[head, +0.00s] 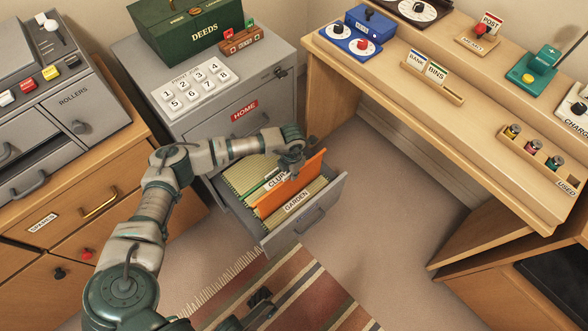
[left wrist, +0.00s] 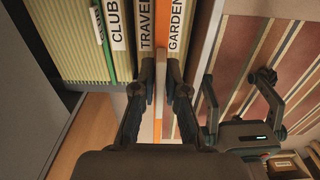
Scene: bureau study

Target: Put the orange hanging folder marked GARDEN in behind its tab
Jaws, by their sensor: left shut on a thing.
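The orange folder (head: 305,177) stands upright in the open drawer, its upper edge above the green files. Its lower part is hidden. My left gripper (head: 292,172) is shut on its upper edge. In the left wrist view the folder (left wrist: 162,48) lies between the TRAVEL tab (left wrist: 146,28) and the GARDEN tab (left wrist: 177,28). The GARDEN tab (head: 296,201) is on the drawer-front side of the folder. The CLUB tab (head: 277,180) is behind it. My right gripper (left wrist: 238,95) is open and empty over the rug, outside the drawer.
The drawer (head: 310,222) is pulled out of the grey cabinet (head: 195,125), with green files behind the folder. A wooden desk (head: 450,120) stands at the right and a wooden dresser (head: 90,190) at the left.

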